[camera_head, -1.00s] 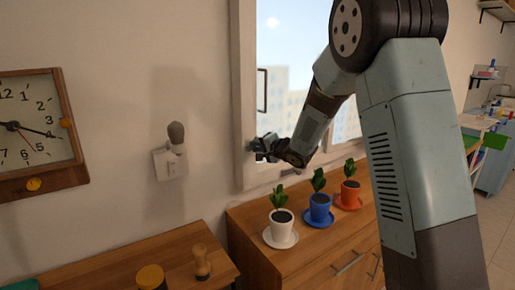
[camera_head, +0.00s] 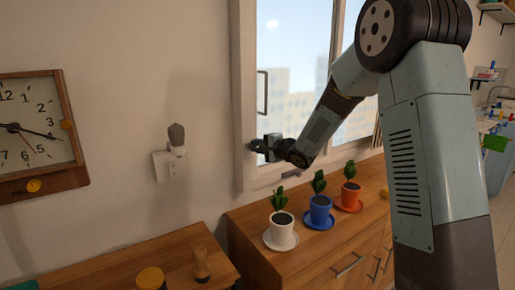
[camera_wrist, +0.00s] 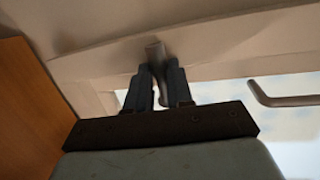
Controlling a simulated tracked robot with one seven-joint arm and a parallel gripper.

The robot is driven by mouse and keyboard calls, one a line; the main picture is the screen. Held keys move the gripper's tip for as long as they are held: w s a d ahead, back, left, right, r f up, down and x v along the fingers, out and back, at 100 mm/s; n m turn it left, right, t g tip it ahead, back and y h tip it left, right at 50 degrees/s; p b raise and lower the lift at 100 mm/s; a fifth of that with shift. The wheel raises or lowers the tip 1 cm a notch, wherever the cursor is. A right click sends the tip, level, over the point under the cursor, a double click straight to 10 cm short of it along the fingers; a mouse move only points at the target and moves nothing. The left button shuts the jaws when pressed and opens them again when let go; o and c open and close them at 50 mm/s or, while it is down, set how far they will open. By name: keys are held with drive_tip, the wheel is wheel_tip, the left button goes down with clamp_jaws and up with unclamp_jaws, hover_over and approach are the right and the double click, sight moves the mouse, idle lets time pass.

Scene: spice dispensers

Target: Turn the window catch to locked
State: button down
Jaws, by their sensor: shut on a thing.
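The window (camera_head: 300,70) has a pale frame and stands behind the cabinet. The window catch (camera_wrist: 155,54) is a grey lever on the lower left part of the frame; in the wrist view it sits between the two dark fingers. My gripper (camera_wrist: 160,80) is shut on it. In the head view my gripper (camera_head: 258,147) is at the left side of the window frame, and the catch is mostly hidden by the fingers there. I cannot tell from these views whether the catch stands at locked.
A dark window handle (camera_head: 262,92) is above my gripper and also shows at right in the wrist view (camera_wrist: 285,97). Below, white (camera_head: 281,236), blue (camera_head: 319,211) and orange (camera_head: 350,196) plant pots stand on the wooden cabinet (camera_head: 255,250). A wall clock (camera_head: 38,130) hangs at left.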

drive_tip(key=shift+d+f, duration=0.1)
drive_tip(key=shift+f, duration=0.05)
drive_tip(key=c, duration=1.3)
unclamp_jaws()
drive_tip(key=v, duration=1.3)
drive_tip(key=shift+s+d, duration=0.2)
drive_tip(key=shift+d, duration=0.1)
